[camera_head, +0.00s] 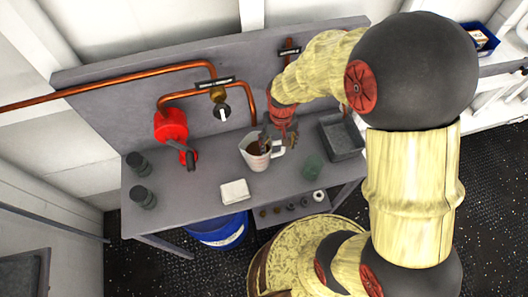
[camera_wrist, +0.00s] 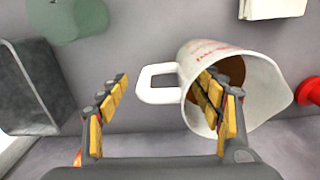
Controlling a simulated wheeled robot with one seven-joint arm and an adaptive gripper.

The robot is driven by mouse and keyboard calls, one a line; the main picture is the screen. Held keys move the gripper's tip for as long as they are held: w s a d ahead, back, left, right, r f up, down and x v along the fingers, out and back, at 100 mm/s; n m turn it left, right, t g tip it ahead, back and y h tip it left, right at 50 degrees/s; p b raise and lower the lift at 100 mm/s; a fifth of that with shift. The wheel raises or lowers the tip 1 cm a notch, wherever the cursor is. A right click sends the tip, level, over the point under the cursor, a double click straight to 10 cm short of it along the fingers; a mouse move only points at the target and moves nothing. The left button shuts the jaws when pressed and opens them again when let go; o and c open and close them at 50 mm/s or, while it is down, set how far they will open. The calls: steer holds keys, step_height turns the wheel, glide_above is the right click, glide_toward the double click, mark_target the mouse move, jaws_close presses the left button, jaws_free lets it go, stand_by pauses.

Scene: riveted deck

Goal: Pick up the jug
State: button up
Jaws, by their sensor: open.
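The jug (camera_head: 257,161) is white with red markings and something brown inside; it stands on the grey workbench (camera_head: 205,182) in the head view. In the wrist view the jug (camera_wrist: 262,92) is right of centre, its mouth visible and its handle (camera_wrist: 145,84) pointing left. My gripper (camera_head: 276,139) is at the jug's handle side. In the wrist view my gripper (camera_wrist: 163,84) is open, with the handle between its fingers. The right finger overlaps the jug's mouth and the left finger is outside the handle. I cannot tell whether either finger touches the jug.
A green cup (camera_head: 313,167) and grey tray (camera_head: 342,137) are right of the jug. A white cloth or pad (camera_head: 235,191) lies in front. A red fixture (camera_head: 172,126) and copper pipes (camera_head: 125,90) are left and behind. Two dark canisters (camera_head: 143,196) stand at left.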

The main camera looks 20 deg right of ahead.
mark_target(276, 154)
step_height(276, 154, down, 6)
steer(key=shift+w+a+r+b, duration=0.1)
steer(key=shift+b, duration=0.75)
steer(key=shift+c, duration=1.3)
jaws_close()
